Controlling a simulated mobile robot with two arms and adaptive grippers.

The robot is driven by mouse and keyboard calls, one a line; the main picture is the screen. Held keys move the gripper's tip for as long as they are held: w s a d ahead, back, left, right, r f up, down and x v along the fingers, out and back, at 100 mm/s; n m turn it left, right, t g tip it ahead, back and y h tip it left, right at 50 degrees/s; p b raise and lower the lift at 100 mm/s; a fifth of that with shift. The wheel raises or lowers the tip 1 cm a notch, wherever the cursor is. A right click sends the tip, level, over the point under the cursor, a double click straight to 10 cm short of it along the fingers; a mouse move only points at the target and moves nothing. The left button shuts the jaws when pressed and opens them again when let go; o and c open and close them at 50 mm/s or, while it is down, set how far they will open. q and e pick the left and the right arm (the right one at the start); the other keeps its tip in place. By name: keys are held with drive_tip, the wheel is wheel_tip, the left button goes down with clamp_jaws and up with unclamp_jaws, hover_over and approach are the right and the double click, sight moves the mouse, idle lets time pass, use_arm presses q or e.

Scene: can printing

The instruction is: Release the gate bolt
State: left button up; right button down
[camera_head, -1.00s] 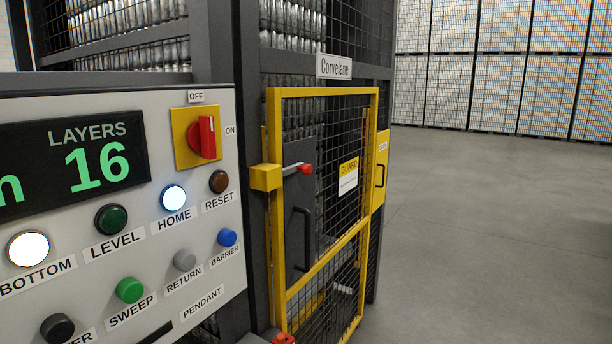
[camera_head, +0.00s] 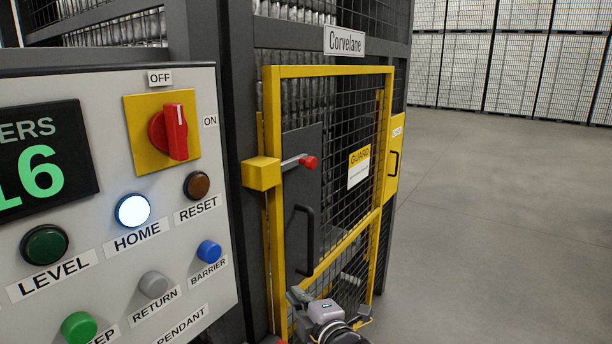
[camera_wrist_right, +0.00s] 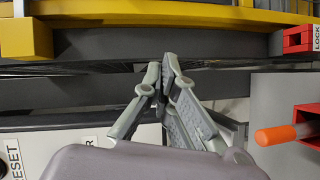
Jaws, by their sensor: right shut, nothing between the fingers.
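The gate bolt is a metal rod with a red knob (camera_head: 309,162). It sticks out to the right from a yellow block (camera_head: 262,173) at the gate's left edge, across a dark plate. The yellow-framed mesh gate (camera_head: 333,71) stands shut in its frame. My right gripper (camera_head: 298,294) is low in front of the gate, well below the knob and apart from it. Its fingers (camera_wrist_right: 160,73) are shut and empty in the right wrist view. The knob does not show in that view. My left gripper is not in view.
A control panel (camera_head: 107,187) with buttons and a red rotary switch (camera_head: 170,133) stands close on the left. A black handle (camera_head: 303,240) is on the gate. The wrist view shows a red lock piece (camera_wrist_right: 298,39) and an orange handle (camera_wrist_right: 276,135). Open floor lies right.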

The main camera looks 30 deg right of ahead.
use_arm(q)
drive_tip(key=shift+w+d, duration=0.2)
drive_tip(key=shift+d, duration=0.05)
use_arm(e)
drive_tip(key=w+d+r+n+t+h, duration=0.1)
drive_tip(key=d+r+n+t, duration=0.1)
drive_tip(key=r, duration=0.5)
drive_tip(key=w+d+r+n+t+h, duration=0.1)
drive_tip(key=w+d+r+n+t, duration=0.1)
drive_tip(key=r, duration=0.6)
drive_tip(key=shift+w+d+n+t+h, duration=0.3)
drive_tip(key=shift+d+n+t, duration=0.35)
drive_tip(key=shift+d, duration=0.5)
drive_tip(key=shift+w, duration=0.1)
use_arm(q)
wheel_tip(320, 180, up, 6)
drive_tip(key=p, duration=0.6)
use_arm(e)
drive_tip(key=d+x, duration=0.2)
drive_tip(key=x, duration=1)
drive_tip(key=shift+d+r, duration=0.35)
drive_tip(key=shift+r, duration=0.2)
